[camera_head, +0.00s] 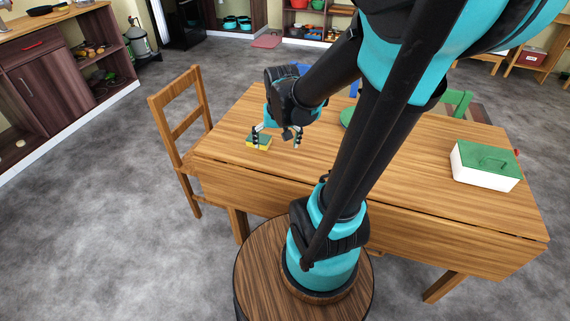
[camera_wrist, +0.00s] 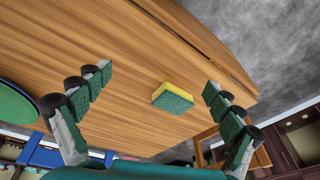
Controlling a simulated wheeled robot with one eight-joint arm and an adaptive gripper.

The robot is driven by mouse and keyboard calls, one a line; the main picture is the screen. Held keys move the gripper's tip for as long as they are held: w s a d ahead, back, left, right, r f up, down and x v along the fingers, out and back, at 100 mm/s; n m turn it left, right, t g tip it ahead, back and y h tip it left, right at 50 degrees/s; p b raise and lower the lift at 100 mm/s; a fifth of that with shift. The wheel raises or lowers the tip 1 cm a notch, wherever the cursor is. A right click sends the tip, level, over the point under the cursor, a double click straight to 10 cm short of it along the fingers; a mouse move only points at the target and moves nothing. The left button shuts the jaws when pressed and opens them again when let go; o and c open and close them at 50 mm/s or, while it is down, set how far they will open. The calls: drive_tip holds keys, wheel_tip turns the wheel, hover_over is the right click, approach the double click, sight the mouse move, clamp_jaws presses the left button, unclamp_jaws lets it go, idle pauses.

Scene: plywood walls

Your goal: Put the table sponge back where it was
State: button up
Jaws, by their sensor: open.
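The sponge (camera_head: 258,142), yellow with a green scouring side, lies on the wooden table (camera_head: 235,180) near its left end. It also shows in the wrist view (camera_wrist: 173,98), lying flat on the tabletop between the two spread fingers and apart from both. My gripper (camera_head: 276,140) is open and empty, close above the table by the sponge. In the wrist view my gripper (camera_wrist: 158,92) has its green-padded fingers wide apart on either side of the sponge. Whether the fingers touch the table is hard to tell.
A white box with a green lid (camera_head: 485,166) stands at the table's right end. A round green item (camera_head: 346,117) is partly hidden behind my arm; a green disc shows in the wrist view (camera_wrist: 16,104). A wooden chair (camera_head: 184,125) stands close at the table's left. The front tabletop is clear.

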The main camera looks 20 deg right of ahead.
drive_tip(key=s+d+f+n+t, duration=0.1)
drive_tip(key=s+f+n, duration=0.1)
drive_tip(key=s, duration=0.5)
drive_tip(key=shift+s+f+n, duration=0.25)
drive_tip(key=shift+f+n, duration=0.05)
drive_tip(key=shift+f, duration=0.55)
